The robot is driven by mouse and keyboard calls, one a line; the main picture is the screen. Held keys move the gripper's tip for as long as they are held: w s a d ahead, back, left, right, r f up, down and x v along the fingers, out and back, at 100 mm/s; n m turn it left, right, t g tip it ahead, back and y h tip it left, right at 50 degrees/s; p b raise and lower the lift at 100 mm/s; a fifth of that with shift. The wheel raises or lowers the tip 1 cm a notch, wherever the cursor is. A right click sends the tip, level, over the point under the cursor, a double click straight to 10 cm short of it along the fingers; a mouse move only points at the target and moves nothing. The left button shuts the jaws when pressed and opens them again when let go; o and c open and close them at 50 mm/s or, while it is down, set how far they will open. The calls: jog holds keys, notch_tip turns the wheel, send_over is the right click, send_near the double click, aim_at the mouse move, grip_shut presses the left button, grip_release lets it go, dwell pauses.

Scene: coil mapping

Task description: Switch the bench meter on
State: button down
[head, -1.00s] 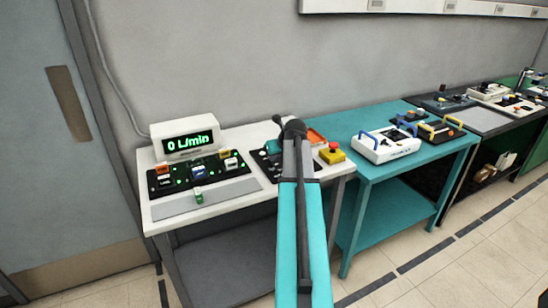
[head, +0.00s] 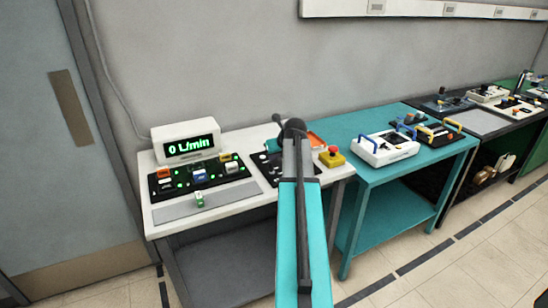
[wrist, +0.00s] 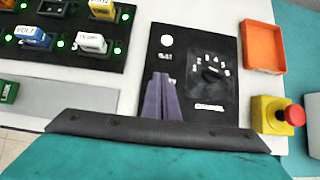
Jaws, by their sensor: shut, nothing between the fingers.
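A white box with a lit green display (head: 188,147) reading "0 L/min" stands at the back of the white bench. A black control panel (head: 272,172) lies to its right, partly hidden by my arm. In the wrist view the panel (wrist: 188,92) shows a white round spot (wrist: 167,40), and a dark dial (wrist: 212,75) with white numbers around it. Which part switches the meter is not clear. My gripper (wrist: 160,80) is shut and empty over the panel, left of the dial. Whether it touches the panel cannot be told. Its fingertips are hidden in the head view.
A black board (head: 168,187) with lit green lamps and plug-in modules lies left, with a green module (wrist: 8,92) on the grey strip (wrist: 70,97). An orange tray (wrist: 262,46) and a yellow box with red button (wrist: 275,115) stand right. A teal table (head: 362,178) adjoins.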

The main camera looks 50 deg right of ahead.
notch_tip(320, 180, up, 8)
jog(key=w+p, duration=0.1)
jog(key=p, duration=0.5)
jog(key=shift+w+d+r, duration=0.15)
jog(key=shift+w+d, duration=0.05)
jog(key=shift+d, duration=0.1)
dwell(0.5)
